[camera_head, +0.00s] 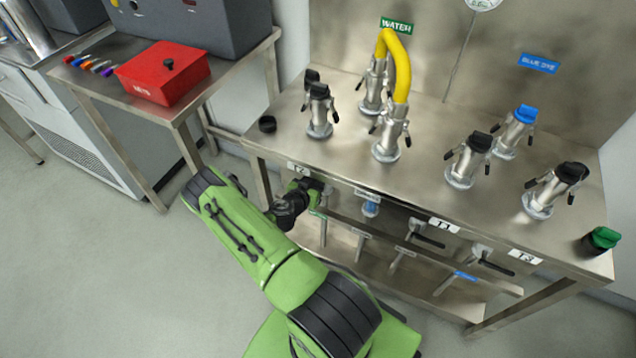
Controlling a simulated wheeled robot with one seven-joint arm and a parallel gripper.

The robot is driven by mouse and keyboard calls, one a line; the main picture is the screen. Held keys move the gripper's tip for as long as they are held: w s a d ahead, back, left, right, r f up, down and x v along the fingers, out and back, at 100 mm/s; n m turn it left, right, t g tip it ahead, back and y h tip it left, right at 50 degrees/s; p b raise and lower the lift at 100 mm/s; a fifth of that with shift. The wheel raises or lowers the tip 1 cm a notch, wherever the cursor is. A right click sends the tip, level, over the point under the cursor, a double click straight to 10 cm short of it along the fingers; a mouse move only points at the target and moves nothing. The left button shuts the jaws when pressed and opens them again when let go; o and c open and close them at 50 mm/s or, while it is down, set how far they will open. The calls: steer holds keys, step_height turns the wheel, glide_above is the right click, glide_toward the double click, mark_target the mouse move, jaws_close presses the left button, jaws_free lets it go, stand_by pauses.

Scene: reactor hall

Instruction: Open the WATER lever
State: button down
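A green WATER sign (396,27) is on the back panel, above a metal fitting (372,95) on the steel table. A yellow hose (402,70) arches from it to a nearer fitting (389,140). Under the table edge is a row of valve pipes. A small green label (318,214), too small to read, is at the leftmost pipe (323,234). The lever there is hidden behind my arm's end. My gripper (310,190) is in front of this leftmost valve, under the table's front edge. Its fingers cannot be made out, nor whether it touches the lever.
Other valves with black levers (430,240) (496,267) are to the right, above a lower shelf. A blue label (465,276) marks the rightmost one. A side table with a red box (163,72) stands at the left. The floor (120,270) at the left is clear.

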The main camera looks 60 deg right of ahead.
steer(key=shift+s, duration=0.25)
stand_by(0.4)
steer(key=c, duration=1)
jaws_free()
steer(key=shift+c, duration=0.2)
steer(key=p+v, duration=0.3)
steer(key=v, duration=1.2)
steer(key=shift+s+a, duration=0.3)
